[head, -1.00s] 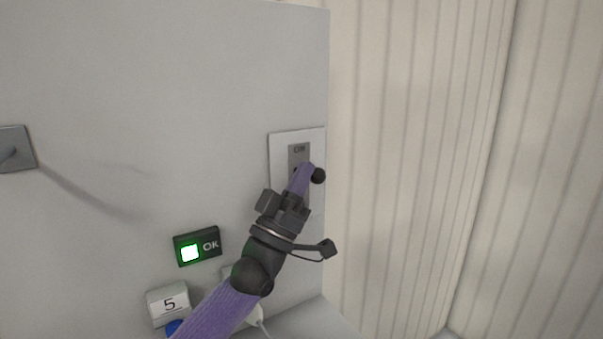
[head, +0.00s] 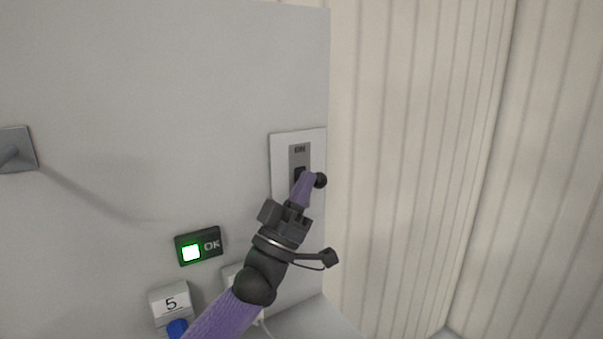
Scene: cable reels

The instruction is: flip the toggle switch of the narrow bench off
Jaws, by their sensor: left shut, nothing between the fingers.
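The toggle switch has a white plate (head: 283,150) on the grey panel near its right edge. A grey strip on it reads ON at the top, with a dark slot below. A dark round knob (head: 320,180) stands out at the right of the purple fingers. My left gripper (head: 304,182) is shut, with its purple fingertips at the switch, covering the lower part of the strip. I cannot tell whether the fingertips touch the knob. My right gripper is not in view.
A green-lit OK indicator (head: 199,246) is on the panel. Below it is a box marked 5 (head: 170,302) with a blue button (head: 177,328). A grey bracket (head: 16,150) is at the far left. A ribbed pale wall (head: 420,150) stands to the right.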

